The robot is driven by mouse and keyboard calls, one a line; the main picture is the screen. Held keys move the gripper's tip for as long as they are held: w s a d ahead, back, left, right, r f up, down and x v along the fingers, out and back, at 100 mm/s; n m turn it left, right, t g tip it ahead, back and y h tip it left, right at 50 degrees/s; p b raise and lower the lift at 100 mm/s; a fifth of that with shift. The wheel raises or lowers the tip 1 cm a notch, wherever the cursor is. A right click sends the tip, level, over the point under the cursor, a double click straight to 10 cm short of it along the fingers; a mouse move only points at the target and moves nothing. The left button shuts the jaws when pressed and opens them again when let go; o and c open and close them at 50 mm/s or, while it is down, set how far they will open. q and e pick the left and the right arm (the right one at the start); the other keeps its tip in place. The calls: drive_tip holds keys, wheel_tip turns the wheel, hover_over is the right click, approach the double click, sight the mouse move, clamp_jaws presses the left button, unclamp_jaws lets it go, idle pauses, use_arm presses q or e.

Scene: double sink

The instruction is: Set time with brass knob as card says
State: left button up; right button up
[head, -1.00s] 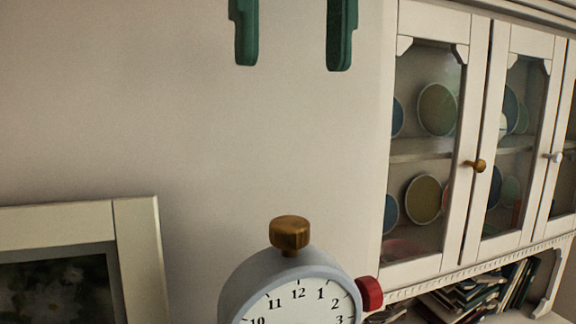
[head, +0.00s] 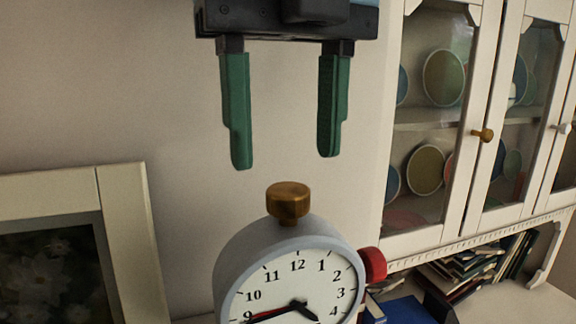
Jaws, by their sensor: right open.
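The grey clock (head: 235,262) stands at the bottom centre of the head view, its lower part cut off. Its white face shows black hands, one towards 4 and one towards 9, and a red hand also near 9. The brass knob (head: 288,203) sits on top of the clock. A red knob (head: 373,265) sticks out on its right side. My right gripper (head: 285,162) points down above the brass knob, its two green fingers open, apart and empty. I see no card. My left gripper is not in view.
A framed flower picture (head: 135,240) stands at left. A white cabinet (head: 470,130) with glass doors and plates is at right, with books (head: 485,262) below it. A blue object (head: 405,310) lies right of the clock. The wall behind is clear.

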sight(289, 189)
wheel_tip(289, 189, down, 2)
drive_tip(key=shift+d+f, duration=0.1)
drive_tip(key=shift+f, duration=0.05)
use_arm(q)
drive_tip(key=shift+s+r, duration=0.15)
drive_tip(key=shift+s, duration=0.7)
use_arm(e)
drive_tip(key=shift+f, duration=0.65)
drive_tip(key=c, duration=1)
drive_tip(key=shift+n, duration=1)
drive_tip(key=n, duration=0.2)
drive_tip(key=shift+n, duration=0.3)
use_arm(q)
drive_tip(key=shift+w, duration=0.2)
use_arm(e)
drive_tip(key=o, duration=1)
